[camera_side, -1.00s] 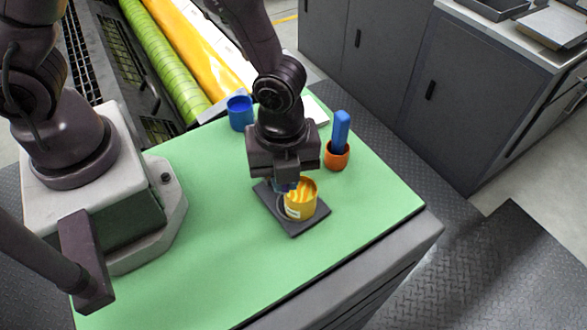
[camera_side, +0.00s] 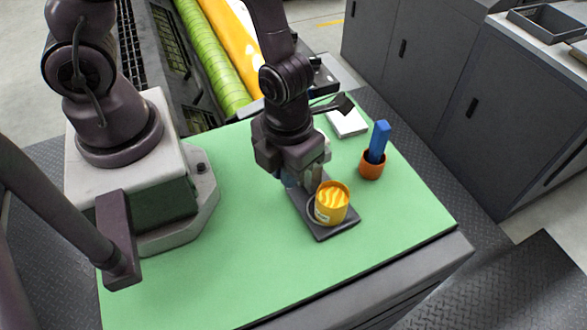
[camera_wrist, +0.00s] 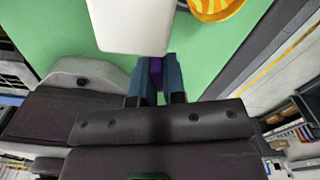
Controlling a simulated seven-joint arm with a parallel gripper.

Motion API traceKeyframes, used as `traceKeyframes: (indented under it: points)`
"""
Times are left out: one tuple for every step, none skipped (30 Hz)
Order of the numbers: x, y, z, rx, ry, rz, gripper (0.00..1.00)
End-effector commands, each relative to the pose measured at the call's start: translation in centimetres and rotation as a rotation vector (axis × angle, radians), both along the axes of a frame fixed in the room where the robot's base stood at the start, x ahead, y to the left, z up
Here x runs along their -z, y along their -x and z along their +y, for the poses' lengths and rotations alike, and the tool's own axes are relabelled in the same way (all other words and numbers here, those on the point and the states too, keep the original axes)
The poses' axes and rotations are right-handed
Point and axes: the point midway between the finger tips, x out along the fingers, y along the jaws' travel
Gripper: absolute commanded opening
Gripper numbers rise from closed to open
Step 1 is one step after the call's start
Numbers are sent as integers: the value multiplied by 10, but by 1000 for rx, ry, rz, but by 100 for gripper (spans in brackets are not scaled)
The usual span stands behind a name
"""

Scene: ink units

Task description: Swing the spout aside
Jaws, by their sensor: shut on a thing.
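My gripper (camera_side: 303,178) points down at the back left edge of a dark tray (camera_side: 322,231), beside a yellow cup (camera_side: 332,204) with orange swirls. The cup stands upright on the tray; it also shows at the top of the wrist view (camera_wrist: 214,6). In the wrist view my gripper (camera_wrist: 157,70) has its blue-grey fingers closed on a small purple piece (camera_wrist: 156,74). A pale block (camera_wrist: 132,25) lies just beyond the fingertips. A dark spout-like part (camera_side: 342,103) sticks out right from behind my gripper; its other end is hidden. I cannot tell whether it joins the purple piece.
An orange pot (camera_side: 372,166) holding a blue block (camera_side: 379,140) stands at the right. A white slab (camera_side: 347,122) lies at the back of the green mat (camera_side: 230,265). The mat's front left is clear. Grey cabinets (camera_side: 440,80) stand behind at the right.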

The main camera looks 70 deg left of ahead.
Motion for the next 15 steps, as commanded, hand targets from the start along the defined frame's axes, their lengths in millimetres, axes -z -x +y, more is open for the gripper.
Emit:
traceKeyframes:
  points:
    - [-1,0,1,15,1,-3,0]
    - [-1,0,1,24,1,-3,0]
    - [-1,0,2,33,1,-3,0]
    - [-1,0,2,39,1,-3,0]
    - [-1,0,2,45,1,-3,0]
    - [-1,0,3,52,1,-3,0]
    - [-1,0,3,57,1,-3,0]
    - [-1,0,3,60,2,-4,0]
    - [-1,0,3,63,2,-4,0]
    - [-1,0,3,65,2,-4,0]
    - [-1,1,3,66,2,-4,0]
    - [-1,1,3,67,2,-4,0]
    - [-1,1,3,68,2,-4,0]
    - [-1,1,3,68,2,-4,0]
    - [-1,1,3,68,2,-4,0]
